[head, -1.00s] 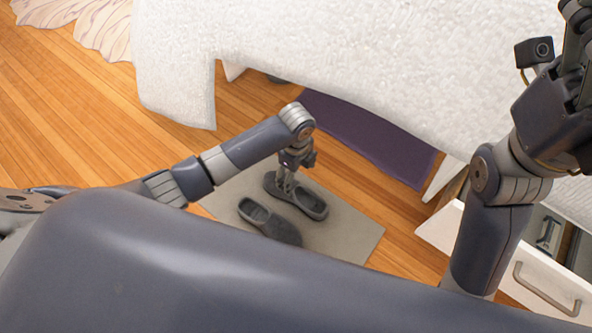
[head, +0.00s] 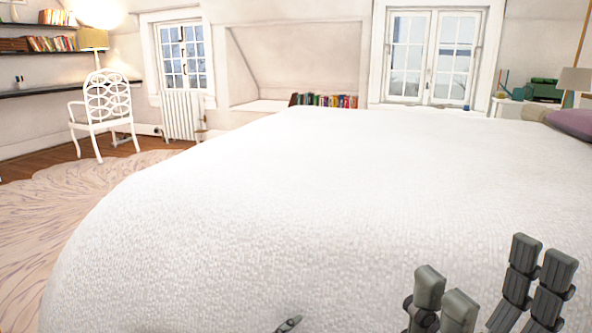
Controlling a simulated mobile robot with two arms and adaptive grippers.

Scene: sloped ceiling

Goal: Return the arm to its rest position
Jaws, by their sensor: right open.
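My right gripper (head: 490,283) is at the lower right of the head view, in front of the white bed (head: 260,190). Its grey fingers point up and stand apart, with nothing between them. Most of my right arm is below the picture. A small dark grey tip shows at the bottom edge; I cannot tell which part of me it is. My left gripper cannot be made out.
The bed fills the middle and right. A patterned rug (head: 45,230) lies to its left, with a white chair (head: 100,110) beyond. A radiator (head: 182,116), a row of books (head: 325,100) and windows line the far wall.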

